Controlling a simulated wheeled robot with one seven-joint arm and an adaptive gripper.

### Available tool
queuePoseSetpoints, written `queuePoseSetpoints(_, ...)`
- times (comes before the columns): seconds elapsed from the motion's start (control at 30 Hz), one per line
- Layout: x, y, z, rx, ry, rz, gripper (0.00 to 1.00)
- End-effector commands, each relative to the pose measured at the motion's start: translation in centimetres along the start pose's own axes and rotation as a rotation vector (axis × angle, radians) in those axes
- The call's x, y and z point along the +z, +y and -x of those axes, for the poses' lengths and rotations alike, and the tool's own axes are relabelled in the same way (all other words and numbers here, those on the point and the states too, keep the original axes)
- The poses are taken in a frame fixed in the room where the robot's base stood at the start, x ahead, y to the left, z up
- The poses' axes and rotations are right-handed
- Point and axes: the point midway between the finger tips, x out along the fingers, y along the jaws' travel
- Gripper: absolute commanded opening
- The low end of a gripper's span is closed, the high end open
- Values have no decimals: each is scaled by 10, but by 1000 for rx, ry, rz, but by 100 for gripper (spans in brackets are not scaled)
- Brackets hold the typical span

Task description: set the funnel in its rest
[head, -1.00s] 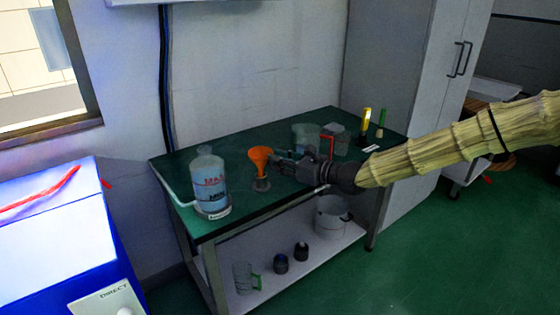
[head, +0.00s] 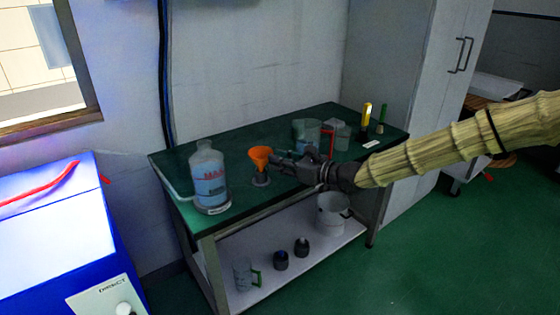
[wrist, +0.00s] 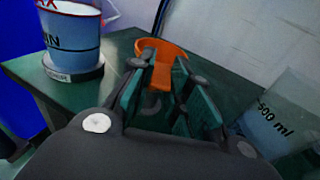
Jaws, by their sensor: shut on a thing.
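The orange funnel (head: 260,155) is upright over a small grey rest (head: 261,180) on the green bench. My gripper (head: 274,161) reaches in from the right and is shut on the funnel. In the wrist view the funnel (wrist: 160,58) shows between the fingertips (wrist: 158,75). The funnel's lower part is hidden there by the fingers. In the head view its stem end meets the rest, but I cannot tell whether it is fully seated.
A large labelled bottle (head: 209,178) stands on a base left of the funnel. Clear beakers (head: 306,132) and a yellow-topped item (head: 366,114) stand at the back right. A bucket (head: 332,214) and dark pots are on the lower shelf.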

Motion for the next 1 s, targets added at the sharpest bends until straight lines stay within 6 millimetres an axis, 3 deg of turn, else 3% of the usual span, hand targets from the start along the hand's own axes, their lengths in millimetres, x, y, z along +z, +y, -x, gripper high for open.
queuePoseSetpoints(0.9,-17,0,-3,0,0,1,1)
queuePoseSetpoints(0.93,-17,0,-2,0,0,1,22)
queuePoseSetpoints(1.0,-16,0,-2,0,0,1,35)
